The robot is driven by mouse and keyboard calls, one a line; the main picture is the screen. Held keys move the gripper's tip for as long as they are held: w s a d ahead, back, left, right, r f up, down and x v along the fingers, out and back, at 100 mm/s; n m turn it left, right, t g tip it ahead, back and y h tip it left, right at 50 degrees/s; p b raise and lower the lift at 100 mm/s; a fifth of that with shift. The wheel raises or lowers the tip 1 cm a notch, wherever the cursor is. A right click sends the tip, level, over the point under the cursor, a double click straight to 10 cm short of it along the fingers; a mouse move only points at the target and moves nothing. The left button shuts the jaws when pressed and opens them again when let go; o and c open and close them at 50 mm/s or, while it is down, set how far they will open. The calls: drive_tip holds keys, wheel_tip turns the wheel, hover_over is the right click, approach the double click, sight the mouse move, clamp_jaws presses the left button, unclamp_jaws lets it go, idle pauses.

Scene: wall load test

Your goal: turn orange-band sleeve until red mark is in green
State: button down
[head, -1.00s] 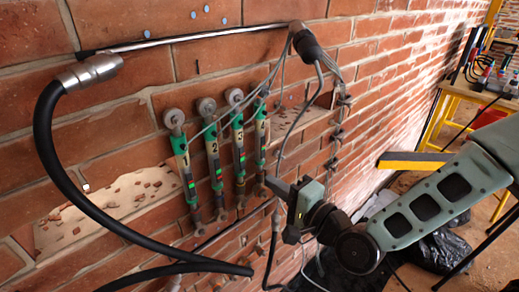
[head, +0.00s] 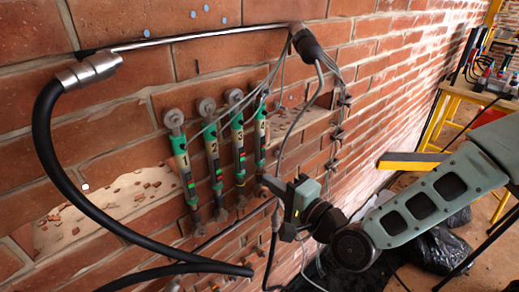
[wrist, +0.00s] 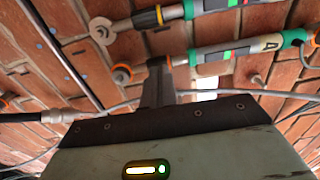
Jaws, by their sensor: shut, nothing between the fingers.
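Several green-ended rods numbered 1 to 4 hang side by side on the brick wall; rod 4 (head: 260,135) is rightmost in the head view. In the wrist view rod 4 (wrist: 255,48) lies across the upper right, with an orange band (wrist: 179,60) near its left end and a green and a red patch on its dark window (wrist: 233,54). A neighbouring rod (wrist: 150,17) above it has a yellow band. My gripper (head: 265,181) is shut and empty, at the lower end of rod 4. In the wrist view its fingers (wrist: 163,66) overlap the rod end beside the orange band; contact is unclear.
A thick black hose (head: 50,150) loops at the left. Thin grey cables (head: 280,75) run close to the rods, and one crosses behind my fingers in the wrist view. A yellow-framed bench (head: 465,92) stands at the far right, with black bags (head: 440,250) below.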

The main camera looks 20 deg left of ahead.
drive_tip(key=shift+s+a, duration=0.15)
drive_tip(key=shift+s, duration=0.3)
idle(0.5)
drive_tip(key=shift+s+d, duration=0.15)
drive_tip(key=shift+d, duration=0.3)
drive_tip(key=shift+w+d, duration=0.1)
drive_tip(key=shift+w, duration=0.35)
drive_tip(key=shift+w+a+b, duration=0.15)
drive_tip(key=shift+a+b, duration=0.2)
drive_tip(key=shift+a, duration=0.05)
idle(0.5)
drive_tip(key=shift+s+a, duration=0.15)
drive_tip(key=shift+s, duration=0.2)
idle(0.3)
idle(0.4)
